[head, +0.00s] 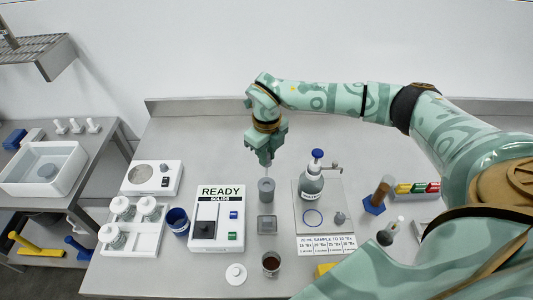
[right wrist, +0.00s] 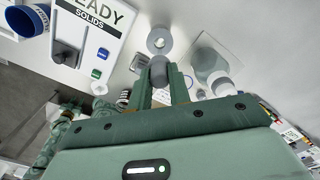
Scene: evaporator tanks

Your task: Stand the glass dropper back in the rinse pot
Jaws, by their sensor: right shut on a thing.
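My right gripper (head: 265,158) points down above the grey rinse pot (head: 266,192) in the middle of the bench. It is shut on the glass dropper (head: 267,172), whose thin clear stem hangs below the fingers toward the pot's mouth. In the right wrist view the grey dropper bulb (right wrist: 158,72) sits between the two green fingertips (right wrist: 160,88). I cannot tell whether the stem's tip is above the rim or just inside.
A wash bottle with a blue cap (head: 312,180) stands close right of the pot on a plate. A READY instrument (head: 217,217) stands to the left. A small square grey dish (head: 267,225) and a glass of brown liquid (head: 271,263) are in front.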

